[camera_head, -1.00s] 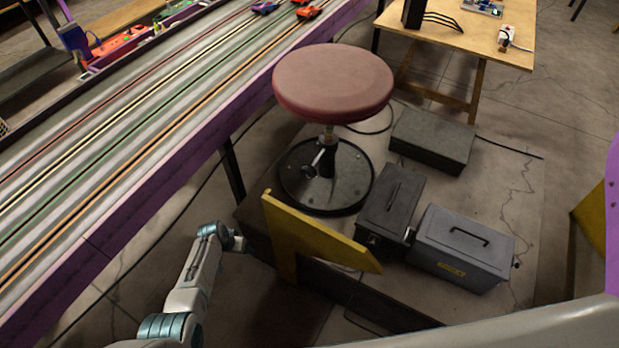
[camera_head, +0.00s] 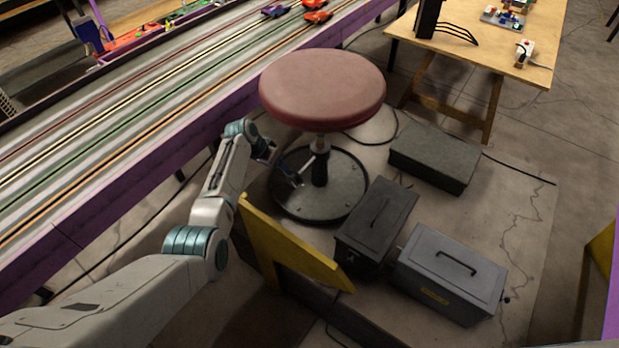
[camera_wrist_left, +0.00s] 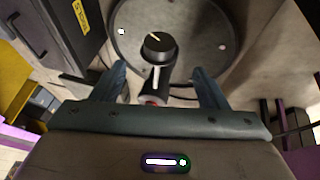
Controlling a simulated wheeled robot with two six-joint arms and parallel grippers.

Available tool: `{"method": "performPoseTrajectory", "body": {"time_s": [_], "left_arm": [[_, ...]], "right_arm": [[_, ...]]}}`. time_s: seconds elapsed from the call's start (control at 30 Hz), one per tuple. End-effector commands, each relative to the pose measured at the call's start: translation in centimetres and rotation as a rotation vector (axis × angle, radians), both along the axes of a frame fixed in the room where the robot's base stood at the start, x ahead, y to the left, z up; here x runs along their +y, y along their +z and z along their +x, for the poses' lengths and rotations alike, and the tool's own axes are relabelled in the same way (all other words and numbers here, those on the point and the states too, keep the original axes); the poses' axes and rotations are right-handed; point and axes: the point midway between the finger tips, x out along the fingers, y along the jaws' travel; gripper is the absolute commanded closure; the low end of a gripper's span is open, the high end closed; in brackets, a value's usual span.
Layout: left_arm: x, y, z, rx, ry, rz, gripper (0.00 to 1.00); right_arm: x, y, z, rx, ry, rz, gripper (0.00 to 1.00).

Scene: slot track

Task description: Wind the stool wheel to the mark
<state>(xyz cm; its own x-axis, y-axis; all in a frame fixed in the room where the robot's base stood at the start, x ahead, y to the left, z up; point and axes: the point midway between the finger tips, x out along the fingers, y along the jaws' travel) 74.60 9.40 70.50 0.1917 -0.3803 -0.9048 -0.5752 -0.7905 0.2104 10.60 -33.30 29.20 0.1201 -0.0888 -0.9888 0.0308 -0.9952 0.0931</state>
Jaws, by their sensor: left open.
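The stool has a round dark-red seat (camera_head: 322,88) on a thin post above a round dark base plate (camera_head: 345,195). In the left wrist view a black round knob (camera_wrist_left: 158,47) with a pale yellow line stands over the base plate (camera_wrist_left: 203,28). A light-coloured rod runs down from it to a dark, red-tipped end (camera_wrist_left: 152,98). My left gripper (camera_wrist_left: 160,80) is open, with one finger on each side of this end and visible gaps on both sides. In the head view my left gripper (camera_head: 285,172) is below the seat, left of the post. My right gripper is out of view.
A purple-sided slot track (camera_head: 150,120) runs along the left. A yellow panel (camera_head: 290,245) stands in front of the stool. Two lidded metal boxes (camera_head: 375,225) (camera_head: 450,275) and a flat dark box (camera_head: 433,157) lie to the right. A wooden table (camera_head: 490,45) is behind.

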Motion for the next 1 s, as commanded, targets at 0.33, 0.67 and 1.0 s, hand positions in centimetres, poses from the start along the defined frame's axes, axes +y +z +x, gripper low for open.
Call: {"method": "performPoseTrajectory", "body": {"time_s": [0.33,0.67,1.0], "left_arm": [[-1.1,-2.9,0.5,0.003,0.000,0.001,0.33],[-2.5,-6.6,1.4,0.000,0.001,0.001,0.33],[-3.4,-8.7,1.8,0.000,0.001,0.001,0.33]], "right_arm": [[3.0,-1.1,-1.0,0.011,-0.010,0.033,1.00],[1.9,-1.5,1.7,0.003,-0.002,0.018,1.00],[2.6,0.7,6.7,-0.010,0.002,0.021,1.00]]}}
